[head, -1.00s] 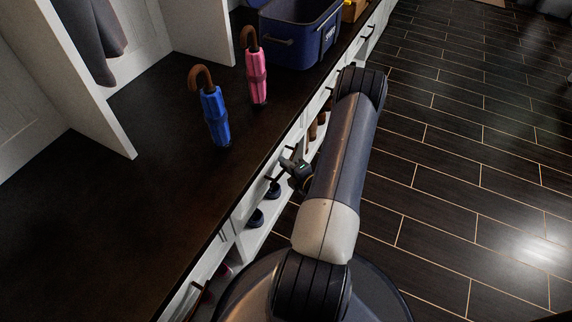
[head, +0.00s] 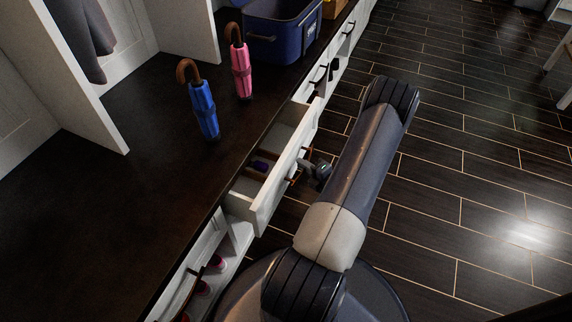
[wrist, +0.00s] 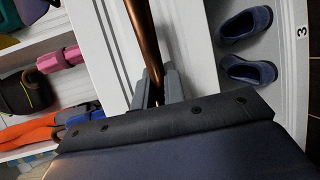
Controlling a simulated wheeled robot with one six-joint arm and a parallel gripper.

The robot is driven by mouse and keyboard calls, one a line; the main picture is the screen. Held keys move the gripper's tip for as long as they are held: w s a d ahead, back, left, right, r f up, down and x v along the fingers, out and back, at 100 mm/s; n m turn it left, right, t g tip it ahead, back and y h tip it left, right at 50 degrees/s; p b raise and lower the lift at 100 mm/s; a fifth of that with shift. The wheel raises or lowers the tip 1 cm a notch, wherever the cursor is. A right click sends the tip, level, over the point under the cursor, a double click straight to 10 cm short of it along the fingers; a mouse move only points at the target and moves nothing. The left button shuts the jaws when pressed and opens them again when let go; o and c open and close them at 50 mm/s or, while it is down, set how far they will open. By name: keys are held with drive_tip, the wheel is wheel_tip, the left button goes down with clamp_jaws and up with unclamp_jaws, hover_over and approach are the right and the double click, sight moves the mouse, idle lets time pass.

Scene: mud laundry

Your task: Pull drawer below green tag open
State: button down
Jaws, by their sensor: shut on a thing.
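A white drawer (head: 268,208) in the bench front stands pulled out in the head view, with its inside showing and a small purple item (head: 260,164) in it. My gripper (head: 298,168) is at the drawer's outer face, partly hidden by my arm. In the wrist view my gripper's grey fingers (wrist: 155,88) are shut on the brown bar handle (wrist: 143,35) of the white drawer front (wrist: 101,45). No green tag can be made out in the head view.
A blue umbrella (head: 203,110), a pink umbrella (head: 241,72) and a navy bin (head: 285,32) stand on the dark bench top (head: 100,215). Navy slippers (wrist: 247,70) lie beside a "3" tag (wrist: 302,32).

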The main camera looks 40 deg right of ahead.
drive_tip(key=s+d, duration=0.5)
drive_tip(key=s, duration=0.7)
drive_tip(key=s+d, duration=0.5)
drive_tip(key=s, duration=0.7)
drive_tip(key=shift+s, duration=0.15)
drive_tip(key=c, duration=1.5)
unclamp_jaws()
drive_tip(key=s, duration=0.3)
drive_tip(key=s+r+p, duration=0.1)
drive_tip(key=s, duration=0.3)
drive_tip(key=s+r+p, duration=0.1)
drive_tip(key=s, duration=0.2)
drive_tip(key=shift+s, duration=0.3)
drive_tip(key=shift+w+a+f+b, duration=0.1)
drive_tip(key=shift+w+f+b, duration=0.25)
drive_tip(key=shift+w, duration=1.5)
drive_tip(key=shift+w+d+f+b, duration=0.1)
drive_tip(key=shift+w+f+b, duration=0.25)
drive_tip(key=shift+w, duration=1.55)
drive_tip(key=shift+w+a+f+b, duration=0.1)
drive_tip(key=shift+w+f+b, duration=0.25)
drive_tip(key=shift+w, duration=1.5)
